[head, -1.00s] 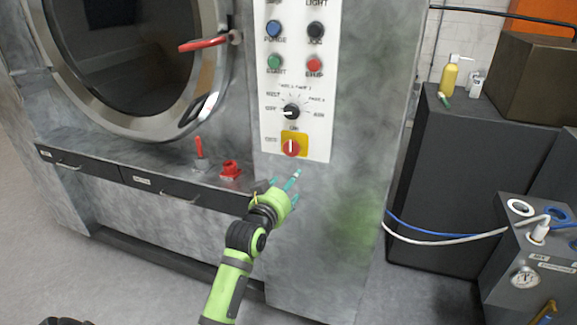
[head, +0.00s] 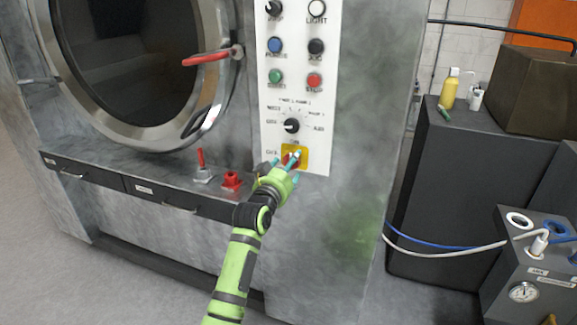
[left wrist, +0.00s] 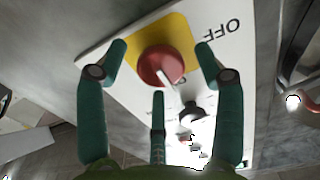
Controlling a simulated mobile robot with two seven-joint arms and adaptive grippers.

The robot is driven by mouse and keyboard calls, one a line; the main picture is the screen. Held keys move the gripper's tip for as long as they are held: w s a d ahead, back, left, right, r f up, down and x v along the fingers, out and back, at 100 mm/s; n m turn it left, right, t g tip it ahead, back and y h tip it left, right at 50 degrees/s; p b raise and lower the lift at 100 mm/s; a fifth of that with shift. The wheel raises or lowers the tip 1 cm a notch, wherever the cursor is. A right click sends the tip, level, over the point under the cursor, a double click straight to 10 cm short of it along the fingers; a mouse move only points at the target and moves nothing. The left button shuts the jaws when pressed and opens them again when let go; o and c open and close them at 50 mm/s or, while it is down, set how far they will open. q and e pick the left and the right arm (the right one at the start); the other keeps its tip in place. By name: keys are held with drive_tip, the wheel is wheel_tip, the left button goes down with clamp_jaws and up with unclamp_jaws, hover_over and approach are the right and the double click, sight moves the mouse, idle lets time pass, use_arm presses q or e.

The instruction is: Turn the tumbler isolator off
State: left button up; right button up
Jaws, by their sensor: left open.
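The tumbler isolator is a red round knob on a yellow plate (head: 304,151) at the bottom of the white control panel. In the left wrist view the red knob (left wrist: 160,64) is plain, with a white pointer mark on the side away from the printed OFF label (left wrist: 220,36). My left gripper (head: 285,162) is at the knob in the head view and partly hides it. In the left wrist view its open fingers (left wrist: 164,68) are spread around the knob, with visible gaps. Contact cannot be told. My right gripper is not in view.
Above the isolator sit a black selector knob (head: 292,125) and several push buttons. A red fitting (head: 231,181) and a red-handled lever (head: 201,165) stand on the ledge to the left. The round door's red handle (head: 206,59) sticks out at upper left.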

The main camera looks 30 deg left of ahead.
use_arm(q)
drive_tip(key=c, duration=1.1)
drive_tip(key=shift+d+n+p, duration=0.15)
drive_tip(key=shift+n+p, duration=2.05)
drive_tip(key=shift+n, duration=2.25)
drive_tip(key=shift+d+n+p, duration=0.15)
drive_tip(key=shift+n+p, duration=2.05)
drive_tip(key=shift+n, duration=2.25)
drive_tip(key=o, duration=1.1)
drive_tip(key=shift+c, duration=0.2)
drive_tip(key=shift+o, duration=0.2)
drive_tip(key=shift+w, duration=0.1)
drive_tip(key=shift+r, duration=0.1)
